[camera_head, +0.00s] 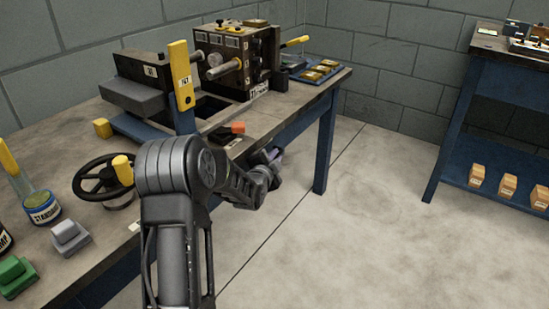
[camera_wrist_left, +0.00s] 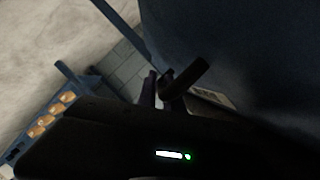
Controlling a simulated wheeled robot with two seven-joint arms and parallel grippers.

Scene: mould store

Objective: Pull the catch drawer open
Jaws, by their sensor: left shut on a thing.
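My left gripper (camera_head: 270,160) is at the front edge of the workbench, low beside the bench top. In the left wrist view the fingers (camera_wrist_left: 160,92) are dark and close around a dark bar handle (camera_wrist_left: 187,80). The bar sticks out in front of a dark blue face (camera_wrist_left: 235,60), which I take for the catch drawer's side of the bench. A pale label (camera_wrist_left: 215,98) shows beside the handle. In the head view my arm hides most of the drawer, so I cannot tell how far it stands out. My right gripper is not in view.
The bench (camera_head: 60,135) carries a dark press block (camera_head: 243,60), a yellow lever (camera_head: 180,75), a black handwheel (camera_head: 103,180) and an orange-red piece (camera_head: 232,128). A blue shelf unit (camera_head: 470,130) stands at right. The floor (camera_head: 360,220) between them is clear.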

